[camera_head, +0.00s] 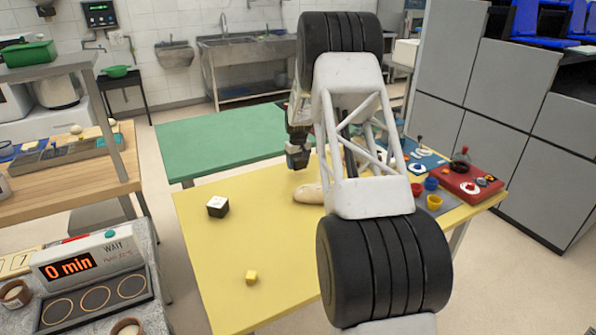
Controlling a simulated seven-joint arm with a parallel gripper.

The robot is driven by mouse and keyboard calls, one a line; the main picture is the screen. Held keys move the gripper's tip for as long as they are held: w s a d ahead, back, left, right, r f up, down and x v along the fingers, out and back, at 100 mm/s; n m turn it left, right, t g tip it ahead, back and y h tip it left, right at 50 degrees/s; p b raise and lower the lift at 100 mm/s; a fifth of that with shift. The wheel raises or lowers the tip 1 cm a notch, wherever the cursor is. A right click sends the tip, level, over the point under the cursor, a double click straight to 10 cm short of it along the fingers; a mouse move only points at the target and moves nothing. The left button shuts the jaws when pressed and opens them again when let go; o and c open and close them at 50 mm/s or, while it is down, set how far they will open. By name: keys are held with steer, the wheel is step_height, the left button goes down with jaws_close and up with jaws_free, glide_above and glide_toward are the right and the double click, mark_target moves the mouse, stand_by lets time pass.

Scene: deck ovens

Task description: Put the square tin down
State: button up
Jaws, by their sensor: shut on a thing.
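My gripper (298,158) is over the far part of the yellow table (225,255), pointing down, partly hidden behind my own arm. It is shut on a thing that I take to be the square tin. The tin's outline is too small and dark to make out. A pale oval loaf (307,194) lies on the yellow table just below and nearer than the gripper.
A red board (470,182) and coloured cups (434,201) are at right. The green table (215,143) behind looks bare.

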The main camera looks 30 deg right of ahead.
mark_target(298, 175)
steer(key=shift+f, duration=0.1)
steer(key=shift+f, duration=1.75)
steer(key=shift+f, duration=0.1)
steer(key=o, duration=1)
steer(key=shift+o, duration=0.2)
step_height(298, 175, up, 12)
steer(key=shift+r, duration=0.1)
